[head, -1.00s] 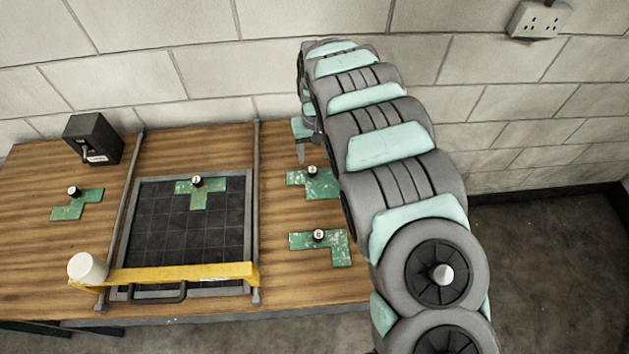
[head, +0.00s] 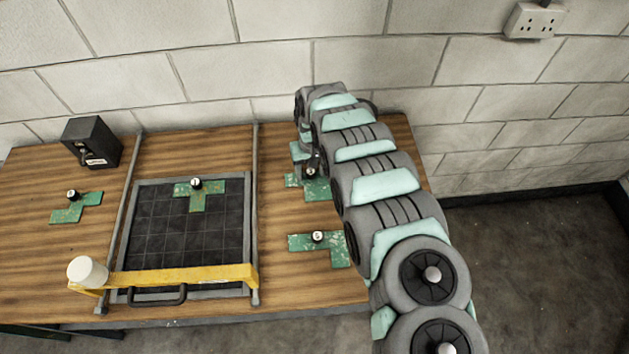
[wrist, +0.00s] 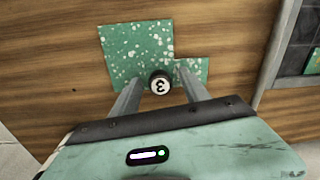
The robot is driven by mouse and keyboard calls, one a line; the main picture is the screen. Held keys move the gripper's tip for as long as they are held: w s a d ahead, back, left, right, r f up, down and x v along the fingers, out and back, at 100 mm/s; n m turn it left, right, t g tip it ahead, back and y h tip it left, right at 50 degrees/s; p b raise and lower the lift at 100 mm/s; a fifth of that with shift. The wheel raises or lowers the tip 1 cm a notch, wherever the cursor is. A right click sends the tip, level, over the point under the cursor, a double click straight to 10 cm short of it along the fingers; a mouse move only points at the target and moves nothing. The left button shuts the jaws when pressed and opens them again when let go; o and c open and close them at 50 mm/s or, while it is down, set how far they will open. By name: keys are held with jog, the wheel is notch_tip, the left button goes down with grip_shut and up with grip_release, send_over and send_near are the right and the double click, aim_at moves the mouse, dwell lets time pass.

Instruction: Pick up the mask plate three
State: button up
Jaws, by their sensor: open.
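Mask plate three (wrist: 130,52) is a flat green plate with pale flecks and a stepped outline, lying on the wooden bench. Its round black knob (wrist: 160,86) has a white face marked 3. My gripper (wrist: 160,76) is open, with one finger on each side of the knob. Whether the fingers touch it cannot be told. In the head view, the plate (head: 316,190) lies right of the grid frame, partly covered by my arm and gripper.
A green plate (head: 332,254) lies nearer the bench front, another (head: 68,215) at the left. A third (head: 198,203) sits on the dark grid (head: 150,230), between two rails. A yellow bar (head: 190,274) crosses the grid's front. A black box (head: 97,140) stands back left.

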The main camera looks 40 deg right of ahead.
jog(key=shift+c, duration=0.3)
grip_shut()
dwell(0.4)
